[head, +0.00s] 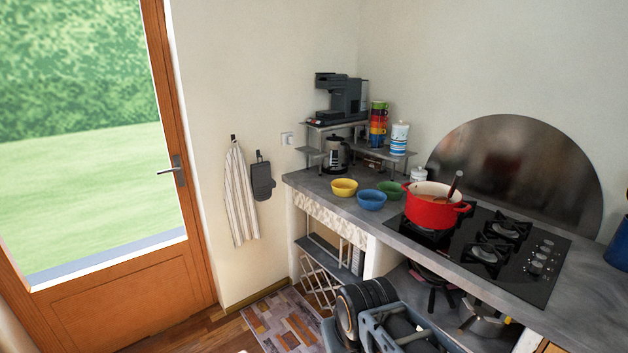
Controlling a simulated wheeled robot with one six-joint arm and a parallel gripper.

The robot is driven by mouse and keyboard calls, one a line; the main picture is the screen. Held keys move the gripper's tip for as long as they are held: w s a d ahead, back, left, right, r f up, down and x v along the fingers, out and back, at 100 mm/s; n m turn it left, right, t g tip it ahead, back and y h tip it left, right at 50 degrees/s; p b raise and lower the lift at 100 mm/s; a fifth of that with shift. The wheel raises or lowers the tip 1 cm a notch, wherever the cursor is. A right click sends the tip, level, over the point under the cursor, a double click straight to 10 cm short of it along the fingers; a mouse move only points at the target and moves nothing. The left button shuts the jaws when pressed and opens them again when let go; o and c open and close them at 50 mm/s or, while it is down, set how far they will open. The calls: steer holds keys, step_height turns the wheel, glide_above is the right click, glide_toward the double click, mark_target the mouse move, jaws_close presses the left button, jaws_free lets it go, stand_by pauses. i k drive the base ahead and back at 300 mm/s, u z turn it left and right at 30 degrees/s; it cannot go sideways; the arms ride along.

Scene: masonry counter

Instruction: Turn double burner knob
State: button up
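A black gas cooktop (519,267) is set into the grey counter at the right. Its knobs (535,268) form a group along its right side; they are too small to read their turn. I cannot tell which one is the double burner knob. Burners with black grates (493,252) sit left of the knobs. A red pot (432,213) with a spoon in it stands on the left part of the cooktop. Parts of my own arm show at the bottom middle, left of and below the cooktop. I cannot make out my gripper's fingers.
Yellow (344,187), blue (371,200) and green (390,188) bowls stand left of the pot. A coffee machine (342,98) tops a small shelf behind. Pans (484,320) lie under the counter. A blue container (617,246) stands at the right edge. Counter space before the cooktop is clear.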

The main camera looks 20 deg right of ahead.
mark_target(542, 258)
steer(key=z, duration=0.9)
steer(key=i, duration=1.1)
steer(key=z, duration=1.25)
steer(key=i, duration=0.3)
steer(key=z, duration=0.1)
